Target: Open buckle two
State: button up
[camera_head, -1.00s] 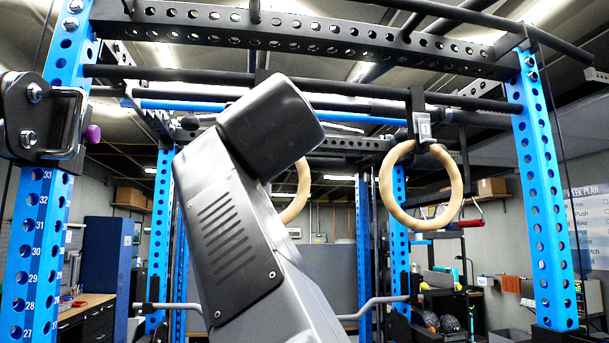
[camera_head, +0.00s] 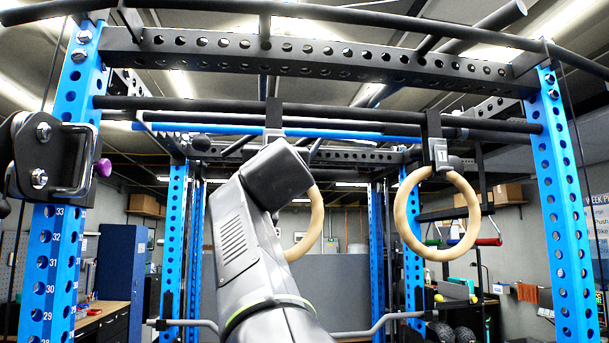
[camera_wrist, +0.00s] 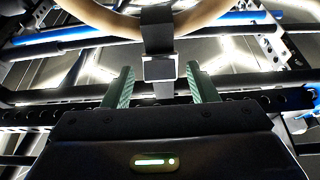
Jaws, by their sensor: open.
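My gripper (camera_wrist: 161,88) is open, with one green finger on each side of the buckle's line. I see no clear contact. No number is readable on this buckle. The right ring (camera_head: 402,222) hangs from a buckle marked 1 (camera_head: 440,155).
Blue rack posts stand left (camera_head: 72,150) and right (camera_head: 565,200), joined by a perforated black crossbeam (camera_head: 330,55). A dark bar (camera_head: 200,104) runs behind it. A black bracket with a purple knob (camera_head: 103,168) juts from the left post. Open space lies between the rings.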

jog(key=shift+c, duration=0.2)
jog(key=c, duration=0.9)
jog(key=r+g, duration=0.1)
jog(key=s+r+g+p, duration=0.1)
jog(key=g, duration=0.1)
jog(key=s+r+g+h+p, duration=0.1)
jog(key=g, duration=0.1)
jog(key=shift+d+r, duration=0.15)
jog(key=shift+d, duration=0.05)
jog(key=shift+c, duration=0.2)
jog(key=o, duration=1)
